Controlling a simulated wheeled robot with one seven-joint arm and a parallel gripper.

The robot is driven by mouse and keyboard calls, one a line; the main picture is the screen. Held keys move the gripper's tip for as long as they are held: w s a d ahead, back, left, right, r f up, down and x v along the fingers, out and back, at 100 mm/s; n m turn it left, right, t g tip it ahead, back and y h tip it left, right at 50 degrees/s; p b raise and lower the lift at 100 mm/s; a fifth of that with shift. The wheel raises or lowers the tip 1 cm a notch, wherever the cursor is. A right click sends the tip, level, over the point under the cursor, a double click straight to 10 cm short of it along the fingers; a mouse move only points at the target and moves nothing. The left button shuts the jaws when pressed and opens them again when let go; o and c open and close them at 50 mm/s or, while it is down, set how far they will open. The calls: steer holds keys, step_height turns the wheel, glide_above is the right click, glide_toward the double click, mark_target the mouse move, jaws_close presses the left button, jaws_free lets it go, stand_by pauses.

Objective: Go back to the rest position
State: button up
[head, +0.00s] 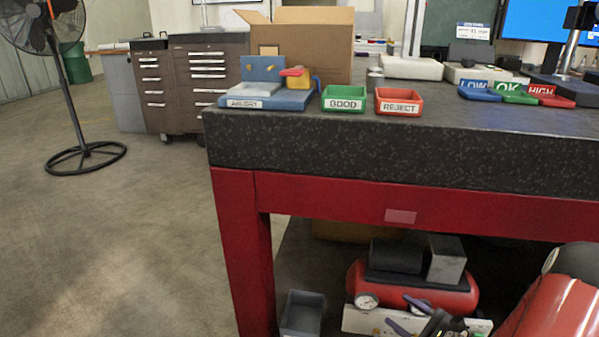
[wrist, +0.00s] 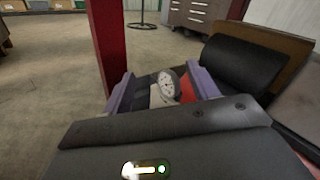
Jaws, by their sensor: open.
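My gripper (head: 408,314) is low in the head view, below the granite tabletop, in front of the red compressor (head: 462,303). Its two purple fingers are apart. In the wrist view my gripper (wrist: 162,84) is open with nothing held between the fingers. A white dial gauge (wrist: 168,83) and part of the red tank show beyond the gap. I cannot tell how close the fingers are to the compressor.
The granite table (head: 400,155) on red legs (head: 240,250) stands above my gripper. A grey bin (head: 303,313) is on the floor. On top are a GOOD tray (head: 344,104), REJECT tray (head: 399,107) and blue assembly base (head: 268,100). Floor at left is open near a fan (head: 60,60).

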steer(key=s+a+r+n+g+h, duration=0.1)
steer(key=s+a+r+n+g, duration=0.45)
steer(key=a+n+g, duration=0.2)
steer(key=s+a+r+n+g+h, duration=0.1)
steer(key=s+a+r+n+g, duration=0.45)
steer(key=a+n, duration=0.2)
steer(key=s+d+r+n+t+h, duration=0.2)
steer(key=s+r+n+t+h, duration=0.2)
steer(key=s+r+n+h, duration=0.4)
step_height(320, 180, up, 3)
steer(key=shift+d+f+n+t+h, duration=0.1)
steer(key=shift+d+n+t+h, duration=0.25)
steer(key=shift+n+h, duration=0.35)
